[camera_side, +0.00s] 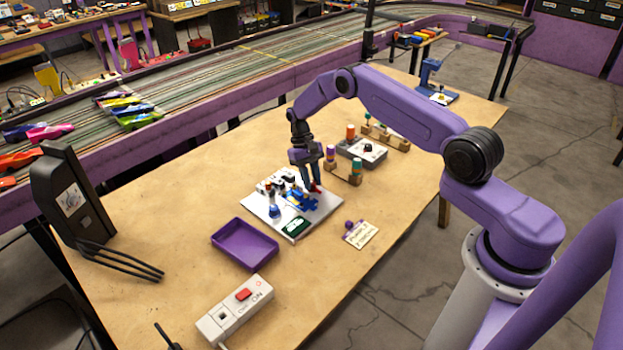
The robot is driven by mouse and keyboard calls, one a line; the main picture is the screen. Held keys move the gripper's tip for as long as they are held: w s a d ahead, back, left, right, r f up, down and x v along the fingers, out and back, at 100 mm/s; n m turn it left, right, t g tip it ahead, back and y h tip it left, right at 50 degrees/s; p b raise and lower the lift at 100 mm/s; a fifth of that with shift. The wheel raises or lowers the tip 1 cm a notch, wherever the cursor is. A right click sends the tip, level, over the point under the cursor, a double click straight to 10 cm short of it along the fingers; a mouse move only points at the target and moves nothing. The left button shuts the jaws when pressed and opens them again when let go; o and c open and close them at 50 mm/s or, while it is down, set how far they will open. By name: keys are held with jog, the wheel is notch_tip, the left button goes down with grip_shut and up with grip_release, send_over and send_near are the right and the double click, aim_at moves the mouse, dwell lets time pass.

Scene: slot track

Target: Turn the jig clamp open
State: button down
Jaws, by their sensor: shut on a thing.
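The jig is a pale plate (264,218) on the wooden table, with several small fixtures on it. A blue part (301,201) and white blocks with small dark pieces (274,184) sit toward its back. My gripper (314,187) points down at the jig's back right corner. It is shut on a small red piece (315,187), which looks like the clamp's handle. The fingers hide most of it, and its turn angle is too small to tell.
A purple tray (245,245) and a white switch box (235,308) stand in front of the jig. A card with a purple knob (360,234) lies to its right. Wooden stands with coloured rollers (343,170) and a grey box with a black knob (362,152) stand behind right. A black tower (72,200) stands left.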

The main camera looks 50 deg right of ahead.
dwell(0.4)
jog(key=c, duration=0.9)
grip_release()
jog(key=shift+r, duration=0.1)
jog(key=v, duration=1.1)
jog(key=shift+r, duration=0.4)
jog(key=shift+w, duration=0.2)
